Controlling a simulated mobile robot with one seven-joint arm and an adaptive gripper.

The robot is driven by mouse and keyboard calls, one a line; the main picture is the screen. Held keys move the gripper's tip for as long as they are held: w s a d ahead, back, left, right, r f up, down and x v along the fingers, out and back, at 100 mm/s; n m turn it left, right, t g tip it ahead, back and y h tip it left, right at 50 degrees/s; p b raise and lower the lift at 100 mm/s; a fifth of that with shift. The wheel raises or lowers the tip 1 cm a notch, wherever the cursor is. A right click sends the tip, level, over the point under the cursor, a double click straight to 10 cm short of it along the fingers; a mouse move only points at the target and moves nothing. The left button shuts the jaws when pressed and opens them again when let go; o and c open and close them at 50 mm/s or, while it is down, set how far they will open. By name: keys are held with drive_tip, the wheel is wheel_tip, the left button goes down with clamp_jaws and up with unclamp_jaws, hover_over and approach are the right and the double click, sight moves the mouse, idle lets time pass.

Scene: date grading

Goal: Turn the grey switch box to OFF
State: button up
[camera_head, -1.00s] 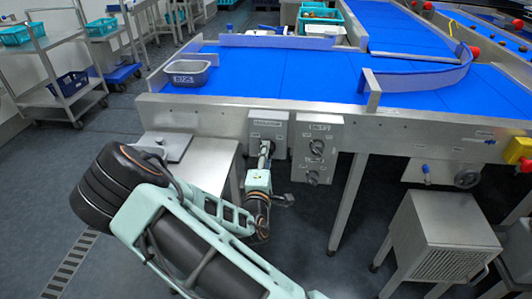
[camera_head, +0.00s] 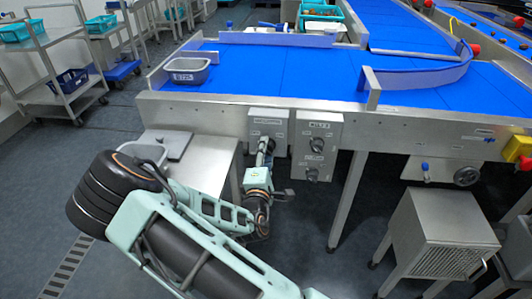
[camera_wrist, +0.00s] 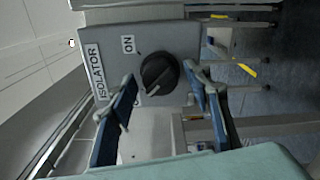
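The grey switch box (camera_head: 267,123) is fixed to the front of the conveyor frame. In the wrist view the switch box (camera_wrist: 192,42) carries an ISOLATOR label, an ON label and a round black knob (camera_wrist: 158,72). The knob's ridge looks slanted; I cannot tell which end points. A label below the knob is mostly hidden by a finger. My gripper (camera_wrist: 160,84) is open, with its blue-backed fingers on either side of the knob's lower part; contact is not clear. In the head view my gripper (camera_head: 264,153) is just below and in front of the box.
A second grey box (camera_head: 316,130) with two black knobs is close on the right. A steel side table (camera_head: 208,165) stands at left below the conveyor (camera_head: 280,70). A vented steel cabinet (camera_head: 440,235) is at the lower right. Open floor lies between them.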

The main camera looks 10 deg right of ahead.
drive_tip(key=v, duration=1.2)
idle(0.4)
